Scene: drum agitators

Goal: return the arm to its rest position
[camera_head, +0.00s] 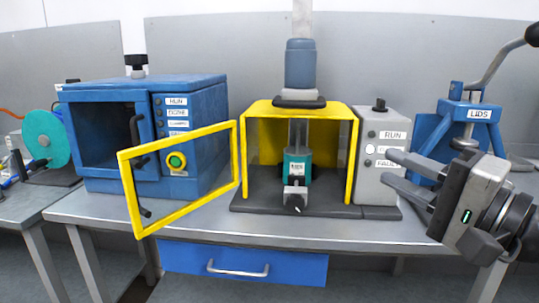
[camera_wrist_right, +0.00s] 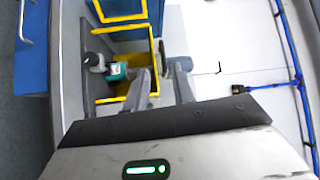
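My right gripper (camera_head: 388,168) is at the right of the head view, in front of the grey control box and near the blue stand. Its two fingers point left and stand apart with nothing between them. In the right wrist view the fingers (camera_wrist_right: 162,82) also show a gap. My right arm comes in from the right edge, and its wrist is partly cut off there. My left arm and gripper are not in view.
A yellow-framed machine (camera_head: 355,160) holds a teal container (camera_head: 297,168). The grey control box (camera_head: 383,145) stands beside it. A blue stand marked LIDS (camera_head: 472,113) is behind my right gripper. The bench front (camera_head: 300,228) is clear.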

